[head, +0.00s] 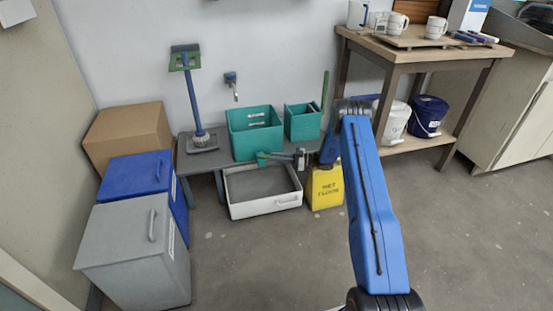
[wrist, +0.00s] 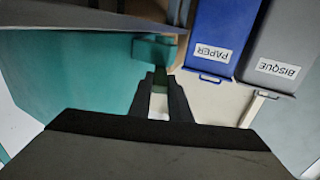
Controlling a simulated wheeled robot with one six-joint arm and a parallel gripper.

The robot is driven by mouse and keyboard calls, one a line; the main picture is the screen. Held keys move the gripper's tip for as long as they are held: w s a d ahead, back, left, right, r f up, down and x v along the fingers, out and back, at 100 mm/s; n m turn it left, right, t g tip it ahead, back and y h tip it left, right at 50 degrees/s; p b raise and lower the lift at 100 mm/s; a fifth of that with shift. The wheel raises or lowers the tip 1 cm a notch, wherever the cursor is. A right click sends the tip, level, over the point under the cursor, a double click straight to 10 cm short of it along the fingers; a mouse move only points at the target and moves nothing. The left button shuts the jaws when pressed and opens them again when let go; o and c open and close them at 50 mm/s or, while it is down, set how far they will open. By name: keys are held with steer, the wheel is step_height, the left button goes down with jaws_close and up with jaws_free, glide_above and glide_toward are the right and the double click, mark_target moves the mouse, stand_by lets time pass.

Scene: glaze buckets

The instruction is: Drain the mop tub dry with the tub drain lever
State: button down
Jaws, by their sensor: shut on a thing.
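The mop tub is likely the larger teal tub (head: 254,142) on the low grey bench. Its inside looks teal, and I cannot tell whether water stands in it. The tub's teal side fills the left of the wrist view (wrist: 75,75). A green lever (head: 262,158) shows at its lower front, above the white tray. Its teal end also shows in the wrist view (wrist: 155,50), just past my fingertips.
A white-walled tray (head: 265,211) lies below the lever. A smaller teal tub (head: 303,125) stands beside the larger one. Blue (head: 150,180) and grey bins (head: 140,255) stand left. The front floor is clear.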

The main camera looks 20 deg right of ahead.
steer(key=c, duration=1.6)
jaws_free()
steer(key=shift+c, duration=0.2)
steer(key=shift+r, duration=0.1)
step_height(320, 180, up, 10)
steer(key=shift+f, duration=0.1)
